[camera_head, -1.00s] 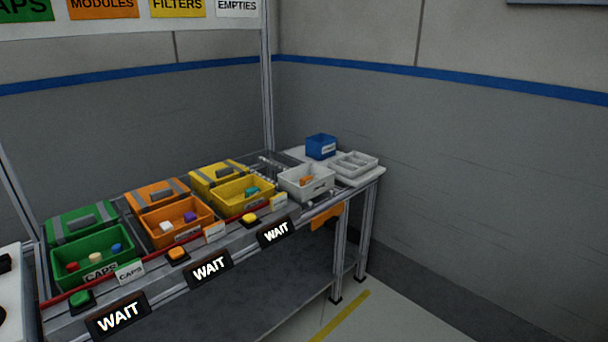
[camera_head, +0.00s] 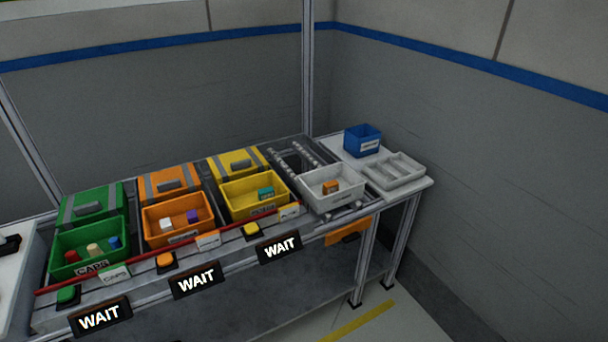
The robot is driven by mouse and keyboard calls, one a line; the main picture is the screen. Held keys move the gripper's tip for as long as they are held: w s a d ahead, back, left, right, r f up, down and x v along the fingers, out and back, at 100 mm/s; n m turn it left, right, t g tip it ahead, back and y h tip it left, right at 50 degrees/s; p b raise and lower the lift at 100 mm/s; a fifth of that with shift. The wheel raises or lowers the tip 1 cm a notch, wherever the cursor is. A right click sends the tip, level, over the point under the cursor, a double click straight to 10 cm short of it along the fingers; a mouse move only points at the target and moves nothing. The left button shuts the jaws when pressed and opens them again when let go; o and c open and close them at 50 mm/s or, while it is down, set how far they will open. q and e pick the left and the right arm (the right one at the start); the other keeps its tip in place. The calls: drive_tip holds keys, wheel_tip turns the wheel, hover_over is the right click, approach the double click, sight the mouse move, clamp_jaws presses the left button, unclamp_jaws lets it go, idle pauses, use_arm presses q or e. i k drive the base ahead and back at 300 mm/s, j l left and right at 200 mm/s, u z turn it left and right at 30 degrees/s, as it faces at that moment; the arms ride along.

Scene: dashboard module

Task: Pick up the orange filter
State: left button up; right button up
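A small orange block (camera_head: 330,187), likely the orange filter, lies inside the white bin (camera_head: 345,194) at the right part of the bench. The yellow bin (camera_head: 238,206) to its left holds a teal block (camera_head: 266,193). Neither of my grippers shows in the head view.
The orange bin (camera_head: 160,236) holds a white and a purple block; the green bin (camera_head: 64,266) holds red, cream and blue pieces. A blue box (camera_head: 362,140) and a grey divided tray (camera_head: 396,182) stand at the right end. Three signs read WAIT. Floor at lower right is clear.

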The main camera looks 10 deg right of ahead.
sight(332, 186)
drive_tip(key=i+l+u, duration=0.15)
drive_tip(key=l+u, duration=0.25)
drive_tip(key=l, duration=0.2)
drive_tip(key=i+l+u, duration=0.1)
drive_tip(key=l+u, duration=0.25)
drive_tip(key=l, duration=0.3)
drive_tip(key=l+u, duration=0.4)
drive_tip(key=l, duration=0.25)
drive_tip(key=k+l+u, duration=0.1)
drive_tip(key=l+u, duration=0.3)
drive_tip(key=l, duration=0.25)
